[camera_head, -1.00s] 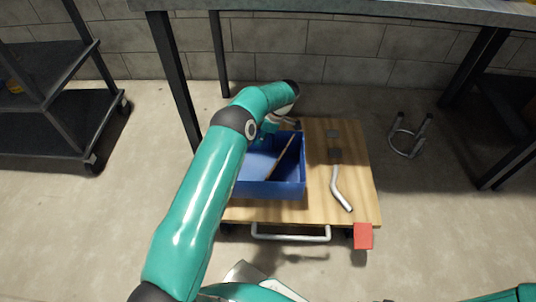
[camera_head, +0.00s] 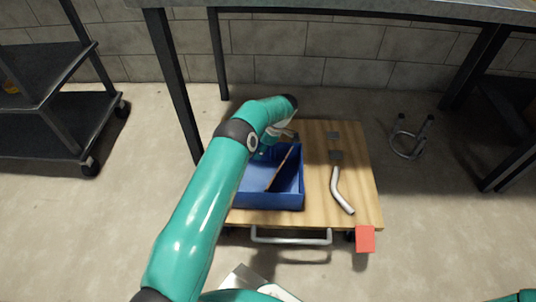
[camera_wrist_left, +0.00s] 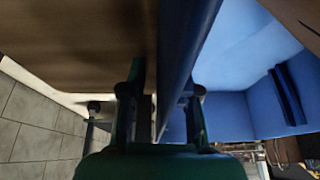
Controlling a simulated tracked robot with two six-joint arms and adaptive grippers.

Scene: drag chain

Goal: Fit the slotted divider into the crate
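The blue crate (camera_head: 270,201) stands on a low wooden trolley. The brown divider (camera_head: 283,168) leans slanted inside it, from the far right toward the near left; its slots do not show. My left gripper (camera_head: 270,146) reaches down at the crate's far side, its fingers partly hidden by the wrist. In the left wrist view the two fingers (camera_wrist_left: 162,95) stand apart, one on each side of a blue crate wall (camera_wrist_left: 186,45), with a gap visible beside the wall. My right gripper is outside the views.
A red tag (camera_head: 365,239) hangs at the front right corner. Table legs (camera_head: 171,80) stand behind.

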